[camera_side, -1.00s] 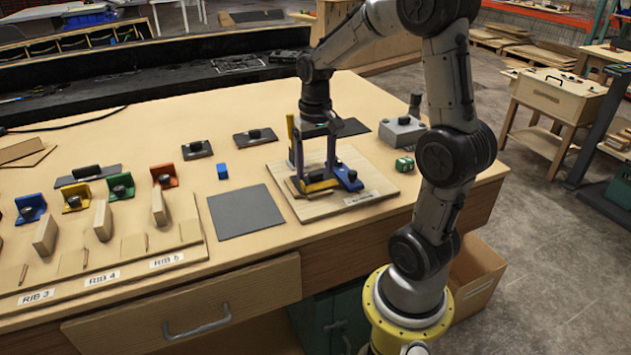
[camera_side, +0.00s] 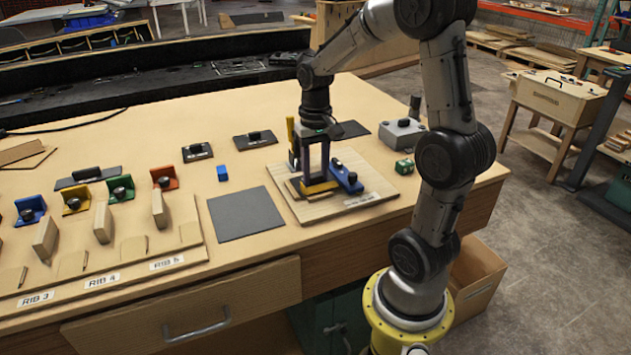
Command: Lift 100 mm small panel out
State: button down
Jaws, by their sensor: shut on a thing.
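My gripper (camera_side: 316,178) points down over the wooden fixture board (camera_side: 375,188) on the bench. Its two dark purple-blue fingers are close together, shut on the small panel low in the fixture. The panel is mostly hidden by the fingers and the yellow block (camera_side: 321,187), so its outline is hard to tell. A blue clamp with a black knob (camera_side: 346,177) stands just right of the fingers. The fingers are low, near the board.
A dark grey mat (camera_side: 245,212) lies left of the board.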

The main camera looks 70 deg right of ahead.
aim_at(316, 175)
jog(key=shift+r, duration=0.1)
jog(key=shift+r, duration=0.55)
notch_tip(316, 175, up, 2)
jog(key=shift+r, duration=0.1)
jog(key=s+a+r, duration=0.7)
jog(key=s+r, duration=0.4)
jog(key=r, duration=0.2)
jog(key=shift+s+a+r, duration=0.25)
jog(key=shift+s+a, duration=0.05)
jog(key=shift+a, duration=0.1)
